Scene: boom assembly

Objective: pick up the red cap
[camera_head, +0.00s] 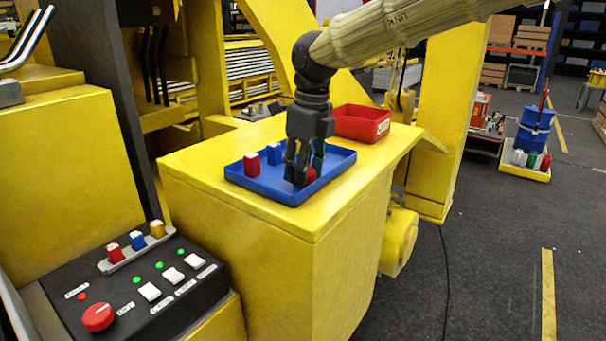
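A blue tray (238,175) lies on top of the yellow cabinet. In it, a red cap-like piece (251,164) stands at the left and a blue piece (274,154) stands near it. Another red piece (311,174) shows partly behind my gripper's fingers, and a green piece (318,160) shows partly there too. My gripper (299,179) points down into the tray, with its fingertips low beside the partly hidden red piece. The fingers overlap in this view, so whether they touch or hold that piece is hidden.
A red bin (362,123) stands behind the tray on the yellow cabinet (240,220). A black control panel (150,290) at the lower left carries buttons and red, blue and yellow pieces.

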